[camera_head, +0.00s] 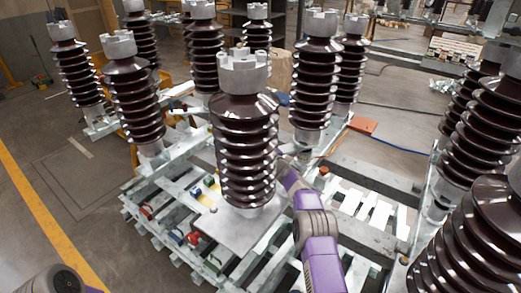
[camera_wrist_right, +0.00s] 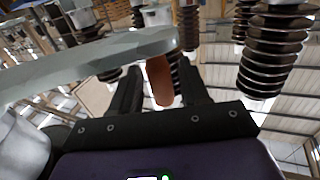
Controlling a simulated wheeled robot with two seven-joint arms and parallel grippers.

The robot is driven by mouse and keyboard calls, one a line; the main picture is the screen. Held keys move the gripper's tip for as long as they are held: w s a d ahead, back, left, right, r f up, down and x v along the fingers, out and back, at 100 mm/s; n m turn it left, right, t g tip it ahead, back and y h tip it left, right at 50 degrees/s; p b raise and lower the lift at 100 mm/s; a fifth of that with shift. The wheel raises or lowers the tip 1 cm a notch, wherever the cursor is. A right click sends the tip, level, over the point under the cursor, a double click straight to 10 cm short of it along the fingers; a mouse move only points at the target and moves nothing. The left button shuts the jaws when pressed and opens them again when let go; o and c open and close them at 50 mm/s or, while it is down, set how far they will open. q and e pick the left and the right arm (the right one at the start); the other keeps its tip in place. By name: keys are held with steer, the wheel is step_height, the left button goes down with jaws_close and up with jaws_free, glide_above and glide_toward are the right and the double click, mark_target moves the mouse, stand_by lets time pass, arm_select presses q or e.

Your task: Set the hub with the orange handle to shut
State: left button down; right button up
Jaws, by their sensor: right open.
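The orange handle (camera_wrist_right: 160,82) shows in the right wrist view, hanging below the edge of a pale grey metal bar (camera_wrist_right: 90,62). My right gripper (camera_wrist_right: 160,92) is open, with one dark finger on each side of the handle. I cannot tell whether either finger touches it. In the head view my purple right arm reaches in beside the central brown insulator (camera_head: 246,150), which appears to hide the gripper. The hub itself cannot be made out clearly. My left gripper is out of view; only part of my left arm shows at the bottom left.
Several ribbed brown insulators stand on the metal frame around my right arm.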

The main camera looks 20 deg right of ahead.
steer(key=p+v, duration=0.1)
steer(key=v, duration=0.6)
steer(key=shift+s, duration=0.25)
steer(key=shift+d+r, duration=0.1)
stand_by(0.4)
